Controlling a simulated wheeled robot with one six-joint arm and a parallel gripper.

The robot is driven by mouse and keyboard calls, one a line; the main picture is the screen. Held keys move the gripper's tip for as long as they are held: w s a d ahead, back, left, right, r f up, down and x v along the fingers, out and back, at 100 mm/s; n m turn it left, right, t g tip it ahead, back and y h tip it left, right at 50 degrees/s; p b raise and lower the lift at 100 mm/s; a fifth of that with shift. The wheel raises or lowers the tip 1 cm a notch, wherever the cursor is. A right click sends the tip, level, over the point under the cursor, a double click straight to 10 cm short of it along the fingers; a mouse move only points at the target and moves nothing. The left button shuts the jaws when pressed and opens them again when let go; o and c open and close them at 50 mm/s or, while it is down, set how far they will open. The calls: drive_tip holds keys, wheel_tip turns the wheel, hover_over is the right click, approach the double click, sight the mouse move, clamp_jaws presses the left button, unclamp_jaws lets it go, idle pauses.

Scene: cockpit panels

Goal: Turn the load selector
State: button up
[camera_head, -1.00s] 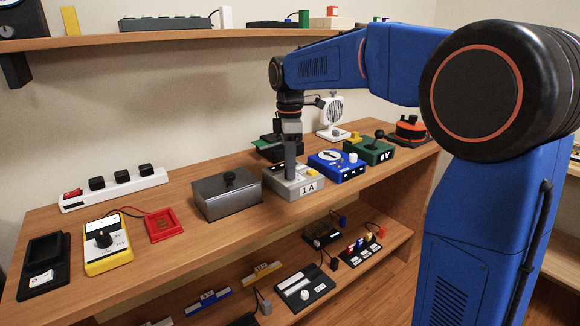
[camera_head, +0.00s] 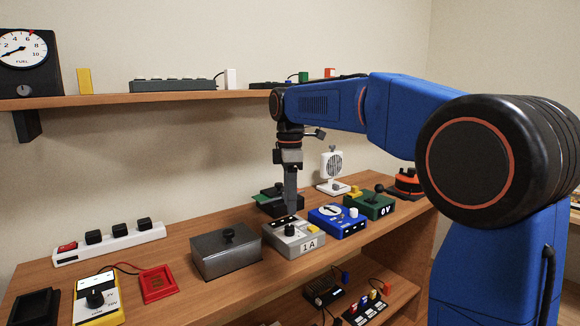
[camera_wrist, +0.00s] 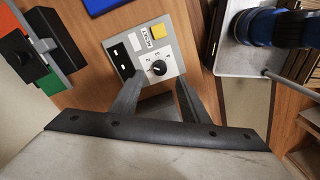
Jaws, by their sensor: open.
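The load selector appears to be the grey box (camera_head: 275,243) with a black round knob (camera_head: 289,230) and a "1A" label on its front. In the wrist view the knob (camera_wrist: 158,68) has a white pointer mark and small markings around it. A yellow button and black slots share the panel. My gripper (camera_head: 291,212) points down just above and behind the knob. In the wrist view its two fingers (camera_wrist: 158,84) are spread apart, with nothing between them, their tips close to the knob's near side. The gap to the knob is hard to judge.
A dark grey lidded box (camera_head: 225,255) stands left of the selector, and a blue box (camera_head: 338,220) with a white dial right of it. A green box (camera_head: 369,205) lies further right. A black device (camera_head: 272,198) is behind. A shelf (camera_head: 130,98) runs above.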

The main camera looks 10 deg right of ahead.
sight(289, 226)
wheel_tip(289, 226, up, 10)
drive_tip(key=shift+w+r, duration=0.15)
drive_tip(key=shift+w, duration=0.05)
drive_tip(key=shift+c, duration=0.2)
idle(0.8)
drive_tip(key=f+m, duration=0.4)
drive_tip(key=f, duration=0.1)
drive_tip(key=f+m, duration=0.5)
drive_tip(key=f, duration=0.1)
drive_tip(key=f+m, duration=0.4)
drive_tip(key=f, duration=0.2)
drive_tip(key=shift+s+a+t, duration=0.2)
drive_tip(key=shift+s+t, duration=0.1)
idle(0.3)
clamp_jaws()
